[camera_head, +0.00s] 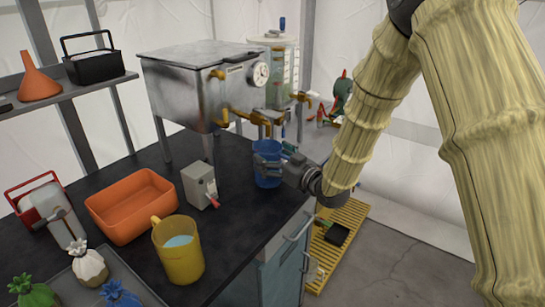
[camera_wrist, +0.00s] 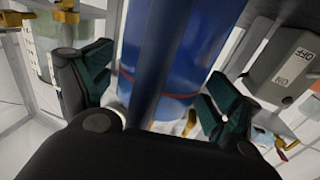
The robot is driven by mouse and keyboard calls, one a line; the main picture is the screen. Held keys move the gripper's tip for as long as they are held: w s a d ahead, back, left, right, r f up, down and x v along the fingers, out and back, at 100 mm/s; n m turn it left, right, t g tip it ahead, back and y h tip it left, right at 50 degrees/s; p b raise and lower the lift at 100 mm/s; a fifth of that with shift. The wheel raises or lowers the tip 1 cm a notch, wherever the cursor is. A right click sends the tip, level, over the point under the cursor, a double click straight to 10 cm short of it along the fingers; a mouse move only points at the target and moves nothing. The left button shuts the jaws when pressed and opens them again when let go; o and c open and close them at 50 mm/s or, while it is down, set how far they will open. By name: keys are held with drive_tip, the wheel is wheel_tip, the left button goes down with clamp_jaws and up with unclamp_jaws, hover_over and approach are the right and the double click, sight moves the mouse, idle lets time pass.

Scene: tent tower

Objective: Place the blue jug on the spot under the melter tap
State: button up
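The blue jug (camera_head: 267,170) is upright at the right part of the dark worktop, below the brass melter tap (camera_head: 262,117). I cannot tell whether its base touches the worktop. The melter (camera_head: 185,85) is a grey metal tank on legs with a round dial. My gripper (camera_head: 274,160) reaches in from the right with its fingers on either side of the jug. In the wrist view the blue jug (camera_wrist: 198,50) fills the space between the fingers, its handle towards the camera. Whether the finger pads press on it is unclear. The spot under the jug is hidden.
A grey switch box (camera_head: 200,186) with a red lever stands left of the jug. A yellow jug (camera_head: 180,255) with pale blue contents and an orange bin (camera_head: 132,205) stand nearer. A clear tank (camera_head: 280,65) with another tap stands behind. The worktop's right edge is close to the jug.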

drive_tip(key=shift+a, duration=0.1)
idle(0.3)
drive_tip(key=b+v, duration=0.1)
drive_tip(key=v, duration=1.1)
